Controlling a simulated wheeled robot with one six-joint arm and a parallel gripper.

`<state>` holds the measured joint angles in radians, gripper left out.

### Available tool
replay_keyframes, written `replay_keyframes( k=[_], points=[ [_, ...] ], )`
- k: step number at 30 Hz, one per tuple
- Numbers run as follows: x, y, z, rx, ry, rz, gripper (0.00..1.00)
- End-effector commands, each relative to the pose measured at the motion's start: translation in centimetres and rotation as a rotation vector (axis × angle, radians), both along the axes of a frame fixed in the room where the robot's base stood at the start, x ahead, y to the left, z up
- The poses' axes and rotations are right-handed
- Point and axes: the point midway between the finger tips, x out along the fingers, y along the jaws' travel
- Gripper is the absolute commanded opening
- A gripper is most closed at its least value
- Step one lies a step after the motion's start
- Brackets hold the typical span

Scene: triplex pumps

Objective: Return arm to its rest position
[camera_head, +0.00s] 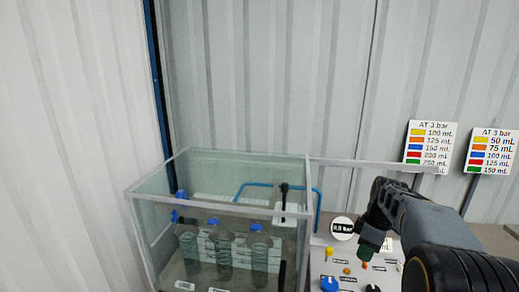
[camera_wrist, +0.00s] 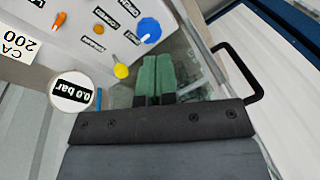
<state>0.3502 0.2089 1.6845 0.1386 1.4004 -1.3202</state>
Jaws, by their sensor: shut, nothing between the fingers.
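My arm reaches in from the lower right of the head view, bent at the wrist with the hand pointing down. My gripper (camera_head: 366,251) is in front of the control panel (camera_head: 345,268) and hides part of it. In the wrist view my gripper (camera_wrist: 154,76) shows two green fingertips pressed together with nothing between them. The panel (camera_wrist: 85,40) lies beyond the tips in that view, with a yellow knob (camera_wrist: 121,71) just left of them. I cannot tell the exact gap between the fingertips and the panel.
A glass tank (camera_head: 165,235) with several bottles stands left of the panel. A round gauge (camera_head: 342,228) reads 0.0 bar. A black handle (camera_wrist: 248,75) shows in the wrist view. Two colour-coded signs (camera_head: 431,145) (camera_head: 490,150) stand behind my arm. The space above the tank looks clear.

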Motion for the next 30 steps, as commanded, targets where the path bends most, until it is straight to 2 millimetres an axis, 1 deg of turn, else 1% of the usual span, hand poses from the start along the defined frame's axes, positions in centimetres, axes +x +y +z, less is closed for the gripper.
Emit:
replay_keyframes(
  k=[5,7,11,14,17,20,21,24,27,30],
  points=[
    [0.2,0.2,-0.8,-0.028,0.011,-0.134,0.00],
    [0.0,0.1,-1.5,-0.040,0.022,-0.208,0.00],
    [-0.8,0.1,-2.4,-0.070,0.034,-0.372,0.00],
    [-1.8,0.7,-2.7,-0.098,0.027,-0.513,0.00],
    [-3.3,1.8,-2.7,-0.127,0.000,-0.671,0.00],
    [-5.6,3.8,-2.4,-0.145,-0.061,-0.853,0.00],
    [-6.7,4.7,-2.2,-0.144,-0.091,-0.920,0.00],
    [-9.4,6.8,-2.0,-0.124,-0.168,-1.036,0.00],
    [-11.6,8.5,-1.8,-0.093,-0.236,-1.077,0.00],
    [-13.2,9.7,-1.6,-0.069,-0.289,-1.049,0.00]
  ],
)
